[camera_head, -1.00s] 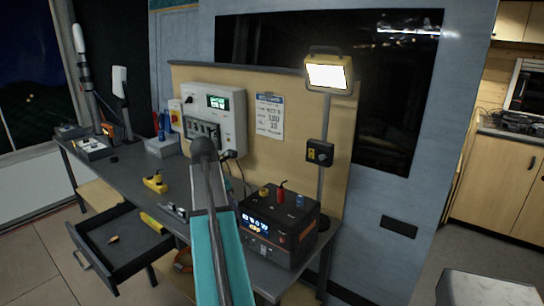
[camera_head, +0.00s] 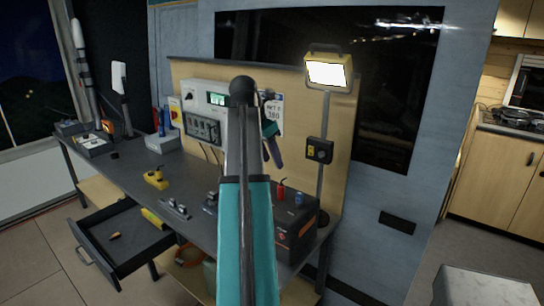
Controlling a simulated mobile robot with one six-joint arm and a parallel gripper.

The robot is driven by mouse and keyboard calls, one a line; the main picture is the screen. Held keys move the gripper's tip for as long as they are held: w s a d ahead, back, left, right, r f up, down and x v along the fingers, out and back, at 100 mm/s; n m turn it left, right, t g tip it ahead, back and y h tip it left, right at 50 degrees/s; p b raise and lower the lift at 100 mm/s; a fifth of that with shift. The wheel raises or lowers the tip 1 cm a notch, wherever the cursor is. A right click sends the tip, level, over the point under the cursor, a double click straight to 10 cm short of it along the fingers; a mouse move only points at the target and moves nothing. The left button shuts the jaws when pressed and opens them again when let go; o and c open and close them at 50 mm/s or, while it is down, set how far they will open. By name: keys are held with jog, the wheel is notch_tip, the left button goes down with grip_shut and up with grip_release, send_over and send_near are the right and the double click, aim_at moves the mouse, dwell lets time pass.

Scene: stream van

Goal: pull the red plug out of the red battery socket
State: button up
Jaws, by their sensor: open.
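The red plug (camera_head: 281,188) stands upright on top of the dark battery box (camera_head: 296,236), in its red socket, which is too small to make out under the plug. My gripper (camera_head: 272,158) shows beyond my arm, pointing down, with dark fingers. It is open and empty, above and a little left of the red plug, apart from it. My teal arm link hides the left part of the battery box and its front display.
A blue plug (camera_head: 299,199) stands right of the red one. A lit work lamp (camera_head: 329,73) on a pole rises behind the box. An open drawer (camera_head: 121,242) juts out at left.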

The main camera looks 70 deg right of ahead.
aim_at(282, 182)
jog(key=shift+f, duration=0.1)
jog(key=shift+p+x, duration=1.15)
jog(key=shift+x, duration=5.7)
jog(key=c, duration=1)
grip_shut()
jog(key=shift+w+r+p, duration=0.15)
jog(key=shift+r+p, duration=0.35)
jog(key=shift+r, duration=0.1)
jog(key=shift+r+p, duration=0.9)
jog(key=shift+r, duration=0.1)
jog(key=shift+r+p, duration=1.35)
jog(key=shift+p, duration=0.15)
